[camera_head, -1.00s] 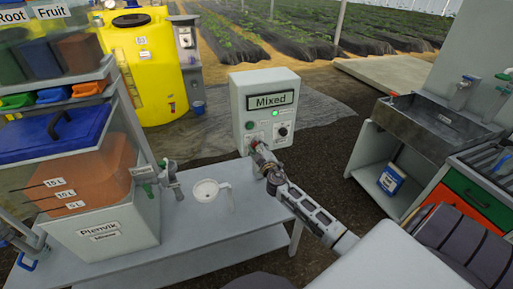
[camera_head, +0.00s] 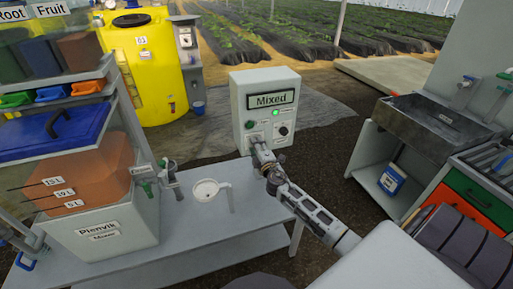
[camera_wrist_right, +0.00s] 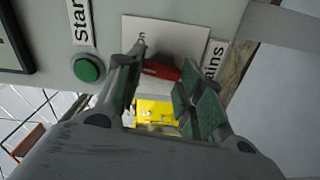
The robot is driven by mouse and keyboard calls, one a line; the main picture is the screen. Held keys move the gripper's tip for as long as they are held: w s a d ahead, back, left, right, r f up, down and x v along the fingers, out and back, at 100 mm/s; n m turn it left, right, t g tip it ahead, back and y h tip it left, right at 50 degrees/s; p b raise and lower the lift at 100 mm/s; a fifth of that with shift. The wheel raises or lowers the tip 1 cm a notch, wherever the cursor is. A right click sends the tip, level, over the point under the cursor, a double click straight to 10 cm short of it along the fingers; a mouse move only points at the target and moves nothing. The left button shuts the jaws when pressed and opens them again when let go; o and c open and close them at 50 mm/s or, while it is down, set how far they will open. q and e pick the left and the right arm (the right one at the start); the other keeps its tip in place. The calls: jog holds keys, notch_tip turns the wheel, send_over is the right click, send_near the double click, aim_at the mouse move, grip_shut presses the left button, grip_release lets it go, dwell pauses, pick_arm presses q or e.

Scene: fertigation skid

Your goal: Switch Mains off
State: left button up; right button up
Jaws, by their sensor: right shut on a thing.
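The grey control box (camera_head: 264,83) stands at the far end of the bench, with a display reading "Mixed" and a lit green lamp (camera_head: 275,112). My right gripper (camera_head: 255,141) is at the lower left of its front. In the right wrist view, the Mains switch (camera_wrist_right: 160,71), with a red handle on a white plate, sits between the fingers of my right gripper (camera_wrist_right: 160,88), which is shut on it. An "n" shows on the plate; the rest of that word is hidden. The head view hides the switch behind the gripper. My left gripper is out of view.
A green button (camera_wrist_right: 88,68) beside a "Start" label is close to one finger. A black knob (camera_head: 283,131) is on the box's front. A white jug (camera_head: 211,191) and the Plenvik mixer (camera_head: 105,228) stand on the bench. A sink (camera_head: 425,125) is at right.

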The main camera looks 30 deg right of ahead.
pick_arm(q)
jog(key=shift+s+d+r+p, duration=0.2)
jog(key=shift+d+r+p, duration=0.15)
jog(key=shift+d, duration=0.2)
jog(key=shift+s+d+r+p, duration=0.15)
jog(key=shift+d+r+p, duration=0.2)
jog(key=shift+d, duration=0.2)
pick_arm(e)
jog(key=shift+f+n, duration=0.2)
jog(key=shift+n, duration=2.55)
jog(key=shift+f+n, duration=0.15)
jog(key=shift+n, duration=2.6)
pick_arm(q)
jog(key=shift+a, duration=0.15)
